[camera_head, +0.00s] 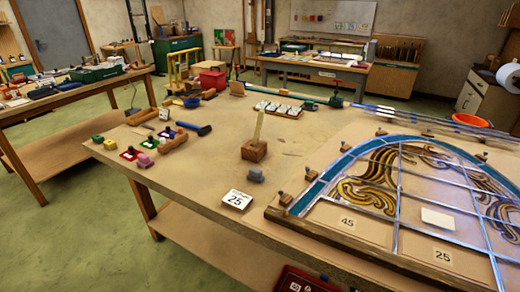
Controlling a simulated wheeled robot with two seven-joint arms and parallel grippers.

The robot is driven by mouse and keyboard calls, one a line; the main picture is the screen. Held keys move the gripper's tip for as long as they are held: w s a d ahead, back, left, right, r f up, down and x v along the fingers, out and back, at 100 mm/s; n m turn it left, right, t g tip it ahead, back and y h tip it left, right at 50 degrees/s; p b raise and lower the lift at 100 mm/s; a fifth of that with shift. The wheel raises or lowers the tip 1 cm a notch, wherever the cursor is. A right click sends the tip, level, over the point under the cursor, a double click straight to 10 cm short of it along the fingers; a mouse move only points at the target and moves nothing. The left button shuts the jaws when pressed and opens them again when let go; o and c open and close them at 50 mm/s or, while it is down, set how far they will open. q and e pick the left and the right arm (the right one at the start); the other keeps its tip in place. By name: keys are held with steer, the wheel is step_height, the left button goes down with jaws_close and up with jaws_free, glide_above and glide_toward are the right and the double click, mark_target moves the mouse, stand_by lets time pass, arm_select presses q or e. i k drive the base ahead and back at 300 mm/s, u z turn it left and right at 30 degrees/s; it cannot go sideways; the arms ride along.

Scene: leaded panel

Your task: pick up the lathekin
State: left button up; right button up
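A pale, flat upright stick, which looks like the lathekin (258,127), stands in a brown wooden block (254,151) near the middle of the workbench. It leans very slightly to the right at its top, and its lower end is hidden in the block. Neither of my grippers is in view, so nothing shows of whether they are open or shut.
A small grey-blue block (255,176) and a white "25" card (237,199) lie in front of the wooden block. The leaded panel (398,190) fills the right of the workbench (195,185). Coloured small pieces and a blue-handled tool (195,129) lie left.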

mark_target(261, 114)
steer(key=k, duration=0.65)
steer(key=u, duration=0.7)
steer(key=i, duration=0.7)
steer(key=u, duration=0.45)
steer(key=i, duration=0.85)
steer(key=z, duration=0.3)
